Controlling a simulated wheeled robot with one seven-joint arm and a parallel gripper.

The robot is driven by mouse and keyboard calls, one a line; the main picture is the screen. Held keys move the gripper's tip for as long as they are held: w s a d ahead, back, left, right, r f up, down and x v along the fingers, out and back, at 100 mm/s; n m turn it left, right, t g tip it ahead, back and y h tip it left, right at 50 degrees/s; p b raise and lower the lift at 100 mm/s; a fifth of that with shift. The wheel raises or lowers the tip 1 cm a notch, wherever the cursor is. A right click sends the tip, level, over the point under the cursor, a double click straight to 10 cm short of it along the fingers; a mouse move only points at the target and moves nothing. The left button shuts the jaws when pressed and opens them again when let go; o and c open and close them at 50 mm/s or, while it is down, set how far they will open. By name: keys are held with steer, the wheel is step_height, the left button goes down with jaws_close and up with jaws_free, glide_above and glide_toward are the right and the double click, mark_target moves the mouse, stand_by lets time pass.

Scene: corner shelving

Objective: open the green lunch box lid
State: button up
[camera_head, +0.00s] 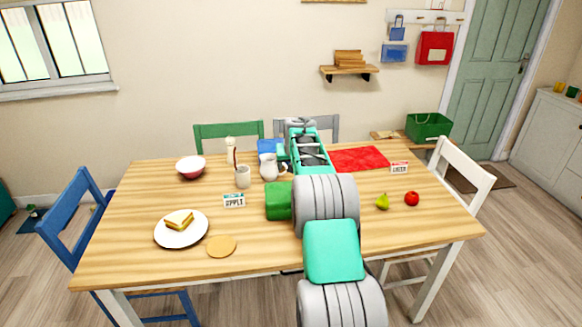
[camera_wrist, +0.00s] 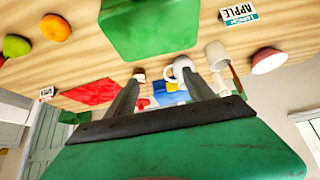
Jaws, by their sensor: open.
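The green lunch box (camera_head: 278,201) stands on the wooden table, partly hidden behind my arm in the head view. In the wrist view the green box (camera_wrist: 150,28) fills the top of the picture, cut off by its edge. I cannot tell where its lid seam runs or how the lid sits. My gripper (camera_wrist: 160,72) has its two grey fingers spread apart with nothing between them. The fingers appear apart from the box, which lies off to one side of them. In the head view my arm reaches over the table past the box, and the fingertips are not clear.
A white pitcher (camera_head: 269,167), a cup (camera_head: 243,177) and a blue item (camera_head: 270,148) stand near my arm. A red cloth (camera_head: 360,158) lies behind. A pear (camera_head: 382,202) and red apple (camera_head: 411,198) are right; a sandwich plate (camera_head: 181,238) and APPLE card (camera_head: 234,200) are left.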

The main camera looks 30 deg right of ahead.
steer(key=b+v, duration=0.1)
steer(key=v, duration=0.5)
steer(key=shift+s+r, duration=0.2)
steer(key=shift+r, duration=0.1)
